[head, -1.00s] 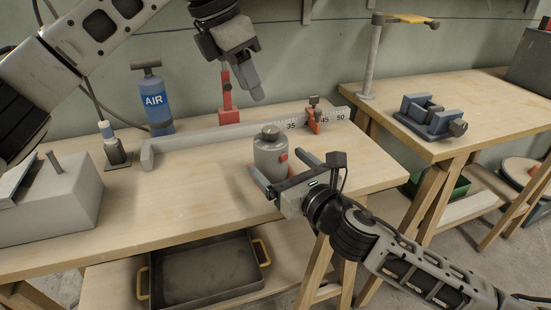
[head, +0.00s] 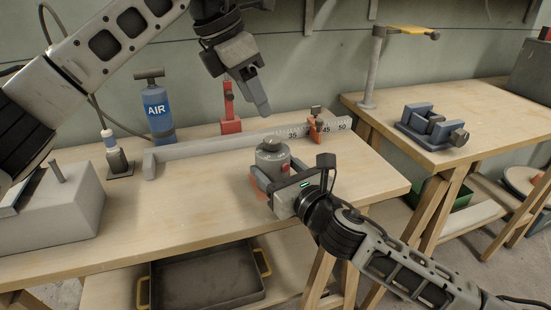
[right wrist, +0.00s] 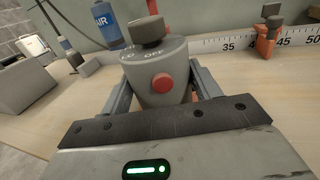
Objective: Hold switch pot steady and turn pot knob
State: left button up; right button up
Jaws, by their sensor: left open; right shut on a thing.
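The switch pot (head: 272,163) is a grey cylinder with a red button, standing upright on the wooden bench. Its dark knob (head: 269,141) is on top. In the right wrist view the pot (right wrist: 158,70) shows large, with the knob (right wrist: 147,30), "OFF" lettering and the red button (right wrist: 162,83) facing me. My right gripper (head: 272,180) is shut on the pot, with one finger on each side of its body. My left gripper (head: 262,103) is open and empty, above and behind the pot, apart from the knob.
A long ruler stop (head: 220,147) with a red-orange slider (head: 317,127) lies behind the pot. A blue AIR bottle (head: 157,112) and a red stand (head: 230,112) are at the back. A grey block (head: 55,215) sits at left. A blue vise (head: 432,128) is on the right table.

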pick_arm(q)
jog(key=d+f+h, duration=0.1)
jog(key=f, duration=0.1)
jog(key=d+f+m+h, duration=0.1)
jog(key=s+d+f+h, duration=0.1)
jog(key=f+h, duration=0.1)
jog(key=shift+s+d+f+m, duration=0.1)
jog(key=shift+f+m, duration=0.2)
jog(key=shift+m, duration=0.1)
jog(key=f+h, duration=0.1)
jog(key=s+h, duration=0.1)
jog(key=h, duration=0.1)
jog(key=shift+d+f+m+t, duration=0.15)
jog(key=shift+f+m+t, duration=0.15)
jog(key=shift+f, duration=0.1)
jog(key=n+t+h, duration=0.4)
jog(key=n+t, duration=0.1)
jog(key=t, duration=0.3)
send_near(265, 143)
jog(key=shift+y, duration=0.3)
jog(key=x, duration=1.1)
jog(key=shift+w+d+r, duration=0.15)
jog(key=shift+d+r, duration=0.1)
jog(key=shift+d, duration=0.15)
jog(key=c, duration=1)
